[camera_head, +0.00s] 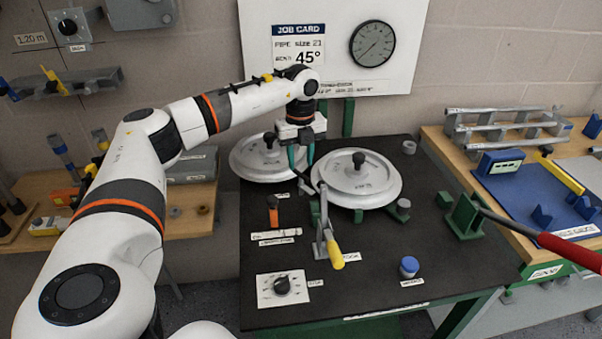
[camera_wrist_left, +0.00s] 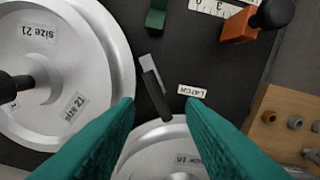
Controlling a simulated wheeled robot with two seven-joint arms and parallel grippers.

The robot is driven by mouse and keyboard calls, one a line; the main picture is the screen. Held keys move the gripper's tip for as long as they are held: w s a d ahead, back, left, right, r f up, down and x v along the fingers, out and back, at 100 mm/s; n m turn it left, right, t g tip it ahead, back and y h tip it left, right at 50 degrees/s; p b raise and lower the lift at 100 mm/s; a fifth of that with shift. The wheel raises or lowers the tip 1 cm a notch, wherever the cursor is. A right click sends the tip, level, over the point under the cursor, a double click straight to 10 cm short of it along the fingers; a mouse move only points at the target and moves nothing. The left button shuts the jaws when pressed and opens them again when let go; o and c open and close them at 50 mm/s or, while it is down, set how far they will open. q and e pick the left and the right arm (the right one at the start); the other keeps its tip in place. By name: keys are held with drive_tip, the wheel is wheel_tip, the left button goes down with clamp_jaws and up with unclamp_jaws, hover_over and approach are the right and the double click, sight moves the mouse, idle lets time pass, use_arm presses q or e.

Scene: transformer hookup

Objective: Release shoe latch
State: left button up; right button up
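The shoe latch, a short dark bar with a grey end (camera_wrist_left: 154,92), shows in the left wrist view between two round silver discs. A white "LATCH" tag (camera_wrist_left: 192,91) lies to its right. My left gripper (camera_wrist_left: 158,102) has its two teal fingers spread apart, with the bar in the gap between them in the picture. I cannot tell whether a finger touches it. In the head view my left gripper (camera_head: 301,164) points down between the discs and partly hides the latch area. My right gripper is not in view.
The size 21 disc (camera_head: 359,180) and another disc (camera_head: 268,158) stand close to the gripper. A yellow-handled lever (camera_head: 336,254), orange block (camera_head: 273,218), dial (camera_head: 282,286) and blue button (camera_head: 409,266) are nearer. A long red handle (camera_head: 570,250) extends at the right.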

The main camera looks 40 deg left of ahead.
sight(301, 173)
use_arm(q)
wheel_tip(301, 173, down, 6)
drive_tip(key=shift+r, duration=0.15)
drive_tip(key=shift+w, duration=0.1)
